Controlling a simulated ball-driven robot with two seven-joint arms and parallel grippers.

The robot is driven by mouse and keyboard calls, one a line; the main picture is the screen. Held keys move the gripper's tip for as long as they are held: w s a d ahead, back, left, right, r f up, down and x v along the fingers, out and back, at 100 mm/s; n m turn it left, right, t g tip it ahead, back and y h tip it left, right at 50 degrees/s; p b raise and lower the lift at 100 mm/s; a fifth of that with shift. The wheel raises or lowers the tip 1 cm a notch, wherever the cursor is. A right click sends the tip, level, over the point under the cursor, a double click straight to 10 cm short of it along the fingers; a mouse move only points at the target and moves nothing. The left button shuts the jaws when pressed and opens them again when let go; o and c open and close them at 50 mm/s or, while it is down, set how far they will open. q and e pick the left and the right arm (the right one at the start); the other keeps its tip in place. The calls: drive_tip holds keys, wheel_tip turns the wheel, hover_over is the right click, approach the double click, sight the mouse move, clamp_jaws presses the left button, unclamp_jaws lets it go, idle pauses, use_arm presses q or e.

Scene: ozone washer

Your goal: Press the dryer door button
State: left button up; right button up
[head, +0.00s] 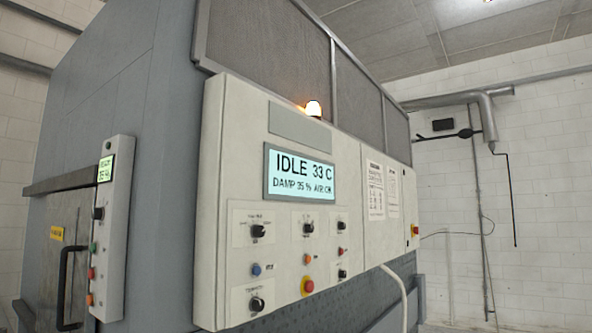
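A large grey machine stands before me, with a pale control panel (232,165) on its front. The panel's screen (300,173) reads IDLE 33 C, DAMP 35 %. Below it are dark knobs, a blue button (256,269), an orange button (307,259), small red buttons and a larger red button on yellow (307,285). At the left, a narrow side panel (118,225) has a small green screen, a knob, and green, red and orange buttons. A door with a black handle (63,287) is beside it. Button labels are too small to read. Neither gripper is in view.
An amber lamp (313,108) glows on top of the panel. A pale hose (401,290) hangs below it. Another red button on yellow (414,231) is at the panel's right end. A pipe (486,115) and cables run along the white block wall at right.

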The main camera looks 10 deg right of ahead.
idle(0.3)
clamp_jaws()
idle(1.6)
